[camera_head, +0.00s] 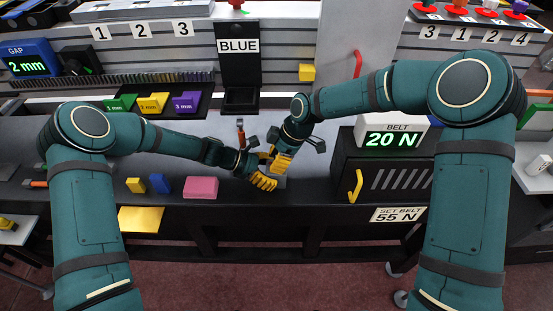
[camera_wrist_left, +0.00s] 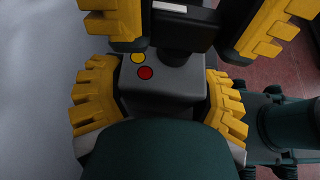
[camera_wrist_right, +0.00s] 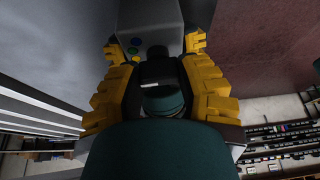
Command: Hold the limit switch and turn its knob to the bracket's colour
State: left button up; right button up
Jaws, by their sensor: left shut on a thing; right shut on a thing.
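The limit switch is a grey box (camera_wrist_left: 165,80) between the fingers of my left gripper (camera_wrist_left: 158,100). A yellow dot and a red dot show on its face in the left wrist view. In the right wrist view the grey box (camera_wrist_right: 150,22) shows a green dot and a blue dot. Its black knob (camera_wrist_right: 157,72) with a pale mark is between the fingers of my right gripper (camera_wrist_right: 158,85). I cannot tell which dot the mark faces. In the head view my left gripper (camera_head: 260,172) and right gripper (camera_head: 280,158) meet and hide most of the switch.
A black panel (camera_head: 240,70) carries a sign (camera_head: 238,46) reading BLUE. A pink block (camera_head: 201,187), a blue block (camera_head: 161,184) and a yellow block (camera_head: 135,185) lie to the left. The belt unit (camera_head: 385,175) stands at right.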

pick_arm(q)
jog(key=shift+d+r, duration=0.1)
pick_arm(e)
jog(key=m+t, duration=0.2)
jog(key=m, duration=0.3)
jog(key=shift+m, duration=0.3)
jog(key=shift+m+t+h, duration=0.6)
jog(key=shift+m, duration=1.3)
jog(key=o, duration=1.2)
